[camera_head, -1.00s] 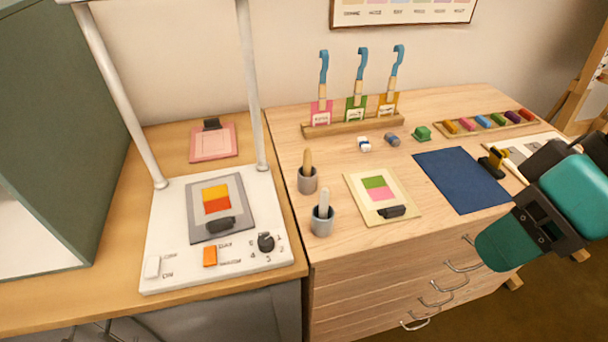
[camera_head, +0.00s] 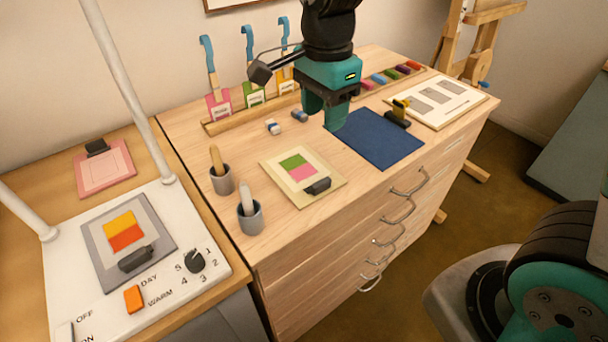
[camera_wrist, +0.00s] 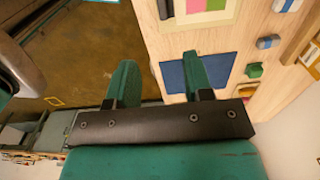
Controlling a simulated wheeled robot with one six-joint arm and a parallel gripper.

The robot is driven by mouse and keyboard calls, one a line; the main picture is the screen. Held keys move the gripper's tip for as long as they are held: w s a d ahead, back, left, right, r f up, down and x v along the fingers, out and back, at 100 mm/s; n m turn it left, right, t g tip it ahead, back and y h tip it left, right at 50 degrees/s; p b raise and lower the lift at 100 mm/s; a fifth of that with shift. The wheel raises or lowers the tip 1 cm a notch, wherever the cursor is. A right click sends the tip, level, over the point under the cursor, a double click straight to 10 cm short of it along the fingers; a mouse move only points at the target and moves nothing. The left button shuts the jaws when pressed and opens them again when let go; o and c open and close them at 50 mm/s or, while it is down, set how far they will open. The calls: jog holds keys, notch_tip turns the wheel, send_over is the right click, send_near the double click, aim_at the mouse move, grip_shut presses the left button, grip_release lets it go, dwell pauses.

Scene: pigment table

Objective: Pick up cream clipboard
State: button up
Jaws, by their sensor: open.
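The cream clipboard (camera_head: 273,162) lies flat on the wooden drawer cabinet, with a green and pink swatch and a black clip at its front right corner. In the wrist view the cream clipboard (camera_wrist: 215,18) shows only in part at the top edge, with its black clip beside it. My gripper (camera_head: 333,121) is open and empty, pointing down over the table near the blue mat's left side, to the right of and behind the clipboard. Its two teal fingers also show in the wrist view (camera_wrist: 160,75).
Two grey cups (camera_head: 222,181) stand left of the clipboard. A blue mat (camera_head: 378,138) and yellow-black tool (camera_head: 398,112) lie to its right. A grey clipboard (camera_head: 98,243) lies on the white warming plate (camera_head: 195,290).

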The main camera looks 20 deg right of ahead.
send_over(321, 182)
notch_tip(321, 182, down, 12)
jog(key=shift+s+a+r+p, duration=0.1)
jog(key=shift+s+a+p, duration=0.05)
jog(key=shift+p, duration=0.15)
jog(key=shift+w+d+f+p, duration=0.1)
jog(key=shift+f+p, duration=0.15)
jog(key=shift+f, duration=1.1)
jog(key=shift+w+d+f+p, duration=0.1)
jog(key=shift+f+p, duration=0.1)
jog(key=shift+f, duration=1.15)
grip_shut()
